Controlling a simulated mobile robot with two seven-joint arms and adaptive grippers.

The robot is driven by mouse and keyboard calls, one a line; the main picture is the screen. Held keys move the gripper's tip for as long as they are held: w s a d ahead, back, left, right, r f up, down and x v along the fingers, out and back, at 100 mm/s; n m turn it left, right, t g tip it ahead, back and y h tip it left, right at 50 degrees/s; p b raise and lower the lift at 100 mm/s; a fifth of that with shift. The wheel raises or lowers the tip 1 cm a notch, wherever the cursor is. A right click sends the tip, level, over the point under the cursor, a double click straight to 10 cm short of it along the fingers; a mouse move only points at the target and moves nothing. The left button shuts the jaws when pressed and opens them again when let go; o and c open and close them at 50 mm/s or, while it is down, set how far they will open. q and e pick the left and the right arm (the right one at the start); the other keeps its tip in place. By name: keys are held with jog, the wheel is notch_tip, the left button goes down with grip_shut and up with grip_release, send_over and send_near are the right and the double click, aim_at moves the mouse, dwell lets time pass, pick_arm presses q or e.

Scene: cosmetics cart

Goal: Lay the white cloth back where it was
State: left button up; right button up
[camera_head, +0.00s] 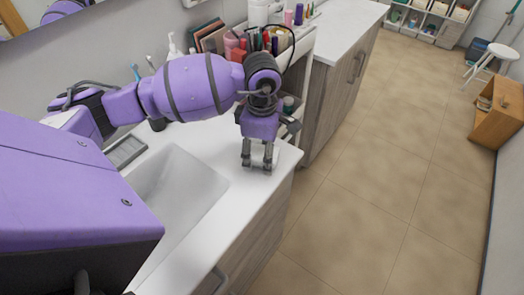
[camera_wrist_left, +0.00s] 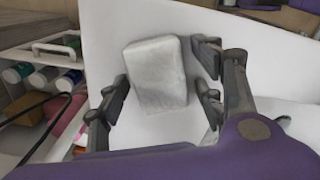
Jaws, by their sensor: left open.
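The white cloth (camera_wrist_left: 157,75) is a folded, thick pad lying on the white counter in the left wrist view. My left gripper (camera_head: 257,162) is open, pointing down over the counter near its front right corner in the head view. In the left wrist view the left gripper (camera_wrist_left: 165,84) has its fingers spread on either side of the cloth. I cannot tell whether the fingers touch it. In the head view the cloth is mostly hidden by the gripper. My right gripper is in neither view.
The sink basin (camera_head: 178,193) is left of the gripper, with a grey tray (camera_head: 126,151) beyond it. A cart (camera_head: 297,48) full of cosmetics stands behind the counter. Several bottles (camera_wrist_left: 40,75) show at left in the wrist view.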

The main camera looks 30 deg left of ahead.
aim_at(262, 152)
pick_arm(q)
jog(key=shift+r, duration=0.1)
notch_tip(262, 152, up, 12)
dwell(0.5)
dwell(0.4)
